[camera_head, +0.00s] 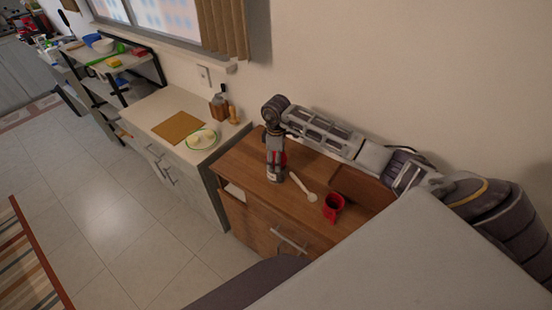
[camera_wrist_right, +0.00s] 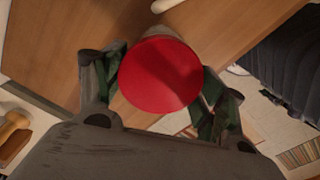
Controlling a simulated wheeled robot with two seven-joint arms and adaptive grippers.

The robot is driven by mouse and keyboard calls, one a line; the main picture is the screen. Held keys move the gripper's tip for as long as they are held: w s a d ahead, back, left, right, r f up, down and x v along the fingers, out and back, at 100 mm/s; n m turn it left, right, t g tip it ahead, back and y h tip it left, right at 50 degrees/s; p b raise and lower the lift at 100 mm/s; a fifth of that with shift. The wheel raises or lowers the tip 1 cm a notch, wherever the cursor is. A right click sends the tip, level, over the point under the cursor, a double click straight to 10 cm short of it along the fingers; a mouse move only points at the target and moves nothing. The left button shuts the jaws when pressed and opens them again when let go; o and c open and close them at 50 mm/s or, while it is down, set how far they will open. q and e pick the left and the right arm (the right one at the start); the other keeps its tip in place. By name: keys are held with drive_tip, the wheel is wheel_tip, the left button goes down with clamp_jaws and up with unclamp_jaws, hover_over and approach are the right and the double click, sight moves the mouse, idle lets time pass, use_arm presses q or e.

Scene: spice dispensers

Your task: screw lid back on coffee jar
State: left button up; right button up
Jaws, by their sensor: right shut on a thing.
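A red round lid (camera_wrist_right: 160,75) sits between the two fingers of my right gripper (camera_wrist_right: 162,95) in the wrist view, and the gripper is shut on it. In the head view my right gripper (camera_head: 275,155) points down over the coffee jar (camera_head: 274,176), which stands upright on the wooden cabinet top. Red also shows beside the fingers there. I cannot tell whether the lid is touching or seated on the jar, as the gripper and lid hide the jar's mouth. My left gripper is not in view.
A pale spoon (camera_head: 303,187) and a red mug (camera_head: 333,206) are on the wooden cabinet (camera_head: 240,165), right of the jar. The white counter to the left holds a cutting board (camera_head: 177,127), a plate (camera_head: 201,138) and a wooden mill (camera_head: 232,114). A wall stands behind.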

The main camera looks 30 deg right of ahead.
drive_tip(key=shift+f+m, duration=0.1)
drive_tip(key=shift+m, duration=0.7)
drive_tip(key=shift+m, duration=0.6)
drive_tip(key=shift+a, duration=0.15)
drive_tip(key=shift+m, duration=0.5)
drive_tip(key=o, duration=1.3)
drive_tip(key=shift+o, duration=0.2)
